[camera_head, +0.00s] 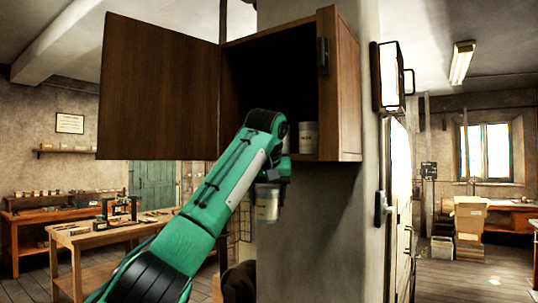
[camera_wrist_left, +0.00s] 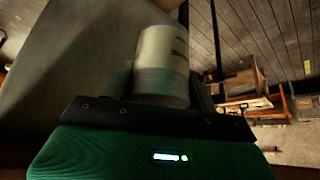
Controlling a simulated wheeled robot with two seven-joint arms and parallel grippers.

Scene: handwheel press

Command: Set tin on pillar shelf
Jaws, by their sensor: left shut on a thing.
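My left gripper (camera_head: 268,189) is shut on a pale, labelled tin (camera_head: 267,206) and holds it in the air just below and in front of a wooden cabinet (camera_head: 341,85) on the pillar. The tin (camera_wrist_left: 163,60) also shows between the fingers in the left wrist view. The cabinet is open, its door (camera_head: 158,90) swung out to the left. Another pale tin (camera_head: 308,137) stands inside on the cabinet floor, toward the right. My arm hides the front left of the cabinet floor. My right gripper is out of view.
The pillar (camera_head: 320,230) stands behind the held tin. A wall-mounted box (camera_head: 389,77) and a pale door or panel with a handle are right of it. A workbench (camera_head: 100,232) stands at the left. The cabinet's dark interior looks otherwise empty where visible.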

